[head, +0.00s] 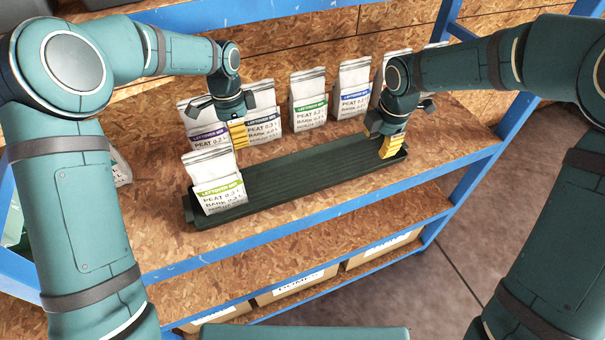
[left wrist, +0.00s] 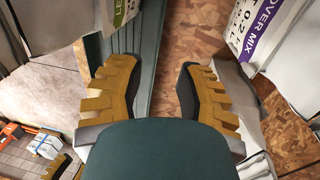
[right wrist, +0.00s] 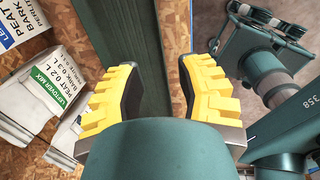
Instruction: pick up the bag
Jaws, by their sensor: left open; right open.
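White bags with printed labels stand on a wooden shelf. One with a lime-green label (head: 218,188) stands in the left end of a long dark green tray (head: 300,172). Its edge shows in the left wrist view (left wrist: 122,12). A purple-label bag (head: 203,137) stands just behind it, also in the left wrist view (left wrist: 250,30). My left gripper (head: 238,134) is open and empty, behind and right of the lime-label bag, pointing down. My right gripper (head: 384,147) is open and empty over the tray's right end; its fingers (right wrist: 160,88) straddle the tray's line in the right wrist view.
Several more bags stand along the back, including a green-label one (head: 308,102) and a blue-label one (head: 354,90); some are partly hidden by my right arm. A blue frame (head: 300,240) edges the shelf. Labelled boxes (head: 295,288) sit below. The tray's middle is empty.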

